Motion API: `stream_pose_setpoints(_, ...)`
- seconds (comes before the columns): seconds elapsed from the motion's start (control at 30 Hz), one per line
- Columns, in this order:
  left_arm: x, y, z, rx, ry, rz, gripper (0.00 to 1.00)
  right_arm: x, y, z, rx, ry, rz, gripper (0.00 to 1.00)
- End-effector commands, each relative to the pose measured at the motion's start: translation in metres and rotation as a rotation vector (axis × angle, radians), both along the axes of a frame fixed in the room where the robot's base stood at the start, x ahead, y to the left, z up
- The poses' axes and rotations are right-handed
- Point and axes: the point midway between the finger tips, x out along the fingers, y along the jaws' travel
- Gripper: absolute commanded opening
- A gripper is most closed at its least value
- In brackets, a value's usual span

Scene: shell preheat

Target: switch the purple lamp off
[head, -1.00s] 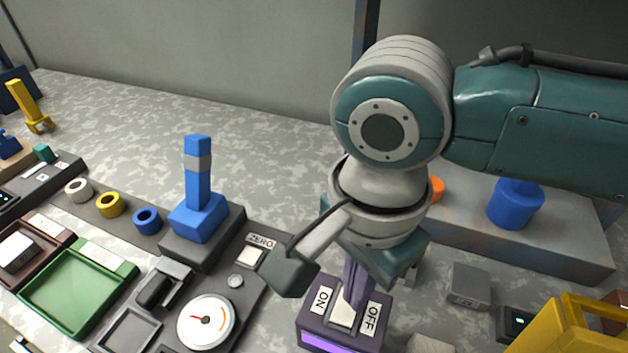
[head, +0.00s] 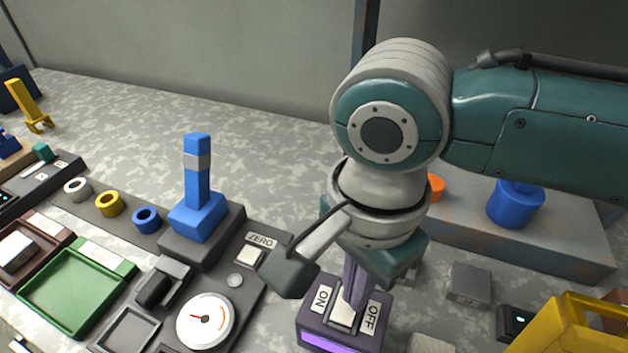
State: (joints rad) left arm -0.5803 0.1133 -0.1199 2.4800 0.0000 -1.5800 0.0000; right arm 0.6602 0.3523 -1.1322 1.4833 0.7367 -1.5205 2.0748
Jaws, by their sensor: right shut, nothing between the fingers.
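The purple lamp (head: 333,343) is a dark purple box at the bottom centre, with a glowing violet strip along its front. A white rocker switch (head: 342,316) sits on its top between an ON label (head: 322,298) and an OFF label (head: 373,315). My right gripper (head: 350,300) points down over the switch. Its purple-grey fingers are shut and empty, with the tips at the rocker's far part. I cannot tell whether they touch it. My left gripper is not in view.
Left of the lamp stand a white dial gauge (head: 205,321), a ZERO button (head: 251,257) and a blue upright handle (head: 198,190). A grey block (head: 469,284) and a yellow bin (head: 570,325) are to the right. A blue knob (head: 516,205) stands on a grey slab behind.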

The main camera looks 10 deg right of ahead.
Motion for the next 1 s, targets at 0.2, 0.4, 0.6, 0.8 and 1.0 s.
stream_pose_setpoints(0.2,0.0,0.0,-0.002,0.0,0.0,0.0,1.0,0.0,0.0,-0.004,0.0,0.0,0.0,0.0)
stream_pose_setpoints(0.4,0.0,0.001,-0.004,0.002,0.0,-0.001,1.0,0.0,0.0,-0.007,0.0,0.0,0.001,0.0)
stream_pose_setpoints(0.6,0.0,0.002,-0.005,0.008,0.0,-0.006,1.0,0.0,0.0,-0.01,0.0,-0.001,0.0,0.0)
stream_pose_setpoints(0.8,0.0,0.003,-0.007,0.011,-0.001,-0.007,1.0,0.0,0.0,-0.013,0.001,0.0,0.0,0.0)
stream_pose_setpoints(1.0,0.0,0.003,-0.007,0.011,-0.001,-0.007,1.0,0.0,0.0,-0.014,0.001,0.0,0.0,0.0)
